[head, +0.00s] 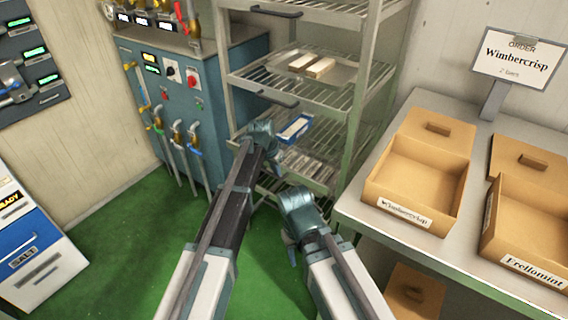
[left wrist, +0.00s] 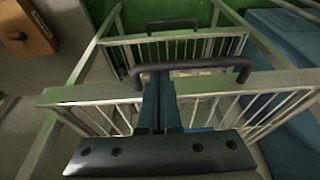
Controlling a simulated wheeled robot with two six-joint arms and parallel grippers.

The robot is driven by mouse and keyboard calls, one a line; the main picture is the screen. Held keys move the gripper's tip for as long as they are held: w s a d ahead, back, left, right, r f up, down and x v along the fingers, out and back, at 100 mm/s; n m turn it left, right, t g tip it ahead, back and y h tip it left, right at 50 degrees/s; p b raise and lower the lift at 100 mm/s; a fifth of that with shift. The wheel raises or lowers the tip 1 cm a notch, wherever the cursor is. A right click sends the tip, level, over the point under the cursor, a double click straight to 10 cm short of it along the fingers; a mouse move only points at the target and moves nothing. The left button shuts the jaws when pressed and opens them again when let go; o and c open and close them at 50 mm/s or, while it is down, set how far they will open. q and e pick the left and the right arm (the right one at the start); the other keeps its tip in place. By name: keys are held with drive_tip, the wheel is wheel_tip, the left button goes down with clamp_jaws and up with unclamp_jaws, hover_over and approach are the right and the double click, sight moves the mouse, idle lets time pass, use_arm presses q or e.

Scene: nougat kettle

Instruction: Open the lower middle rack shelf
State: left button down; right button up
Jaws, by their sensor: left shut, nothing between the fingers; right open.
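The metal wire rack (head: 346,110) stands at the back centre, with dark handles on its shelf fronts. My left gripper (head: 262,130) is at the rack's front, below the middle handle (head: 278,100). It hides part of the shelf front there. In the left wrist view, my left gripper's fingers (left wrist: 160,90) are shut with nothing between them. Their tips overlap a dark bar handle (left wrist: 192,66) on a shelf front; whether they touch it I cannot tell. My right gripper (head: 292,200) is open and empty, lower, in front of the rack.
A blue and white item (head: 295,128) lies on a rack shelf, and pale bars (head: 319,68) lie higher. The table (head: 370,215) at right holds open cardboard boxes. A blue machine (head: 185,85) with taps stands left of the rack. Green floor (head: 120,245) is clear at left.

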use_arm(q)
drive_tip(key=s+a, duration=1.1)
drive_tip(key=s, duration=0.4)
drive_tip(key=shift+r, duration=0.1)
use_arm(e)
drive_tip(key=shift+r, duration=0.1)
